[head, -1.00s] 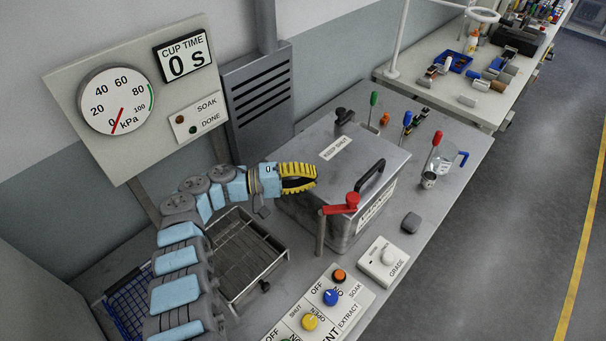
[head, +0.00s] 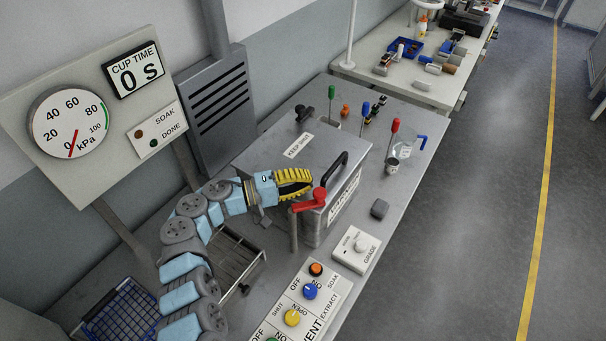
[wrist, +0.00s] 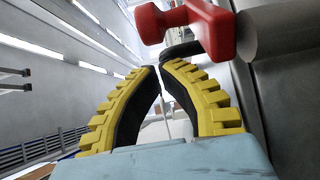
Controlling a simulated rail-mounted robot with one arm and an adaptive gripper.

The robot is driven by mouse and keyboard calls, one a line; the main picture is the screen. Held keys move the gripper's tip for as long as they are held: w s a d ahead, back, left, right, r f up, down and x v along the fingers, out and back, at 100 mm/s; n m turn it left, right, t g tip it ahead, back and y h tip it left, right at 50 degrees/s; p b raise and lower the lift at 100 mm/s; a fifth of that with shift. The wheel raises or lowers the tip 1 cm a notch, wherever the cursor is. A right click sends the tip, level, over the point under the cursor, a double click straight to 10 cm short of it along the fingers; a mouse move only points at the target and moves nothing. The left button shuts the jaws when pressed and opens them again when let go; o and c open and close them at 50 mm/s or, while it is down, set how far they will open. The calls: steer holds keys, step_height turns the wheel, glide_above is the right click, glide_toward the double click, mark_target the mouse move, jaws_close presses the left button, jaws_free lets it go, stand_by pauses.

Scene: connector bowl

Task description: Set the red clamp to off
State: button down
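The red clamp (head: 308,204) is a red lever with an upright knob, on top of a grey post at the near left corner of the metal box (head: 262,165). Its arm points to the right in the head view. My gripper (head: 309,181) has yellow ribbed fingers and is just behind and above the clamp in the head view. In the wrist view the red clamp (wrist: 222,35) is above and right of my fingertips (wrist: 158,66), apart from them. The fingertips nearly meet and nothing is held between them.
The box has a black handle (head: 327,178) and a "KEEP SHUT" label. In front are a control panel (head: 300,300) with coloured knobs and a grade dial (head: 357,250). A wire basket (head: 125,318) is at lower left.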

steer(key=shift+s+d, duration=0.15)
steer(key=shift+s, duration=0.15)
steer(key=shift+d, duration=0.1)
stand_by(0.5)
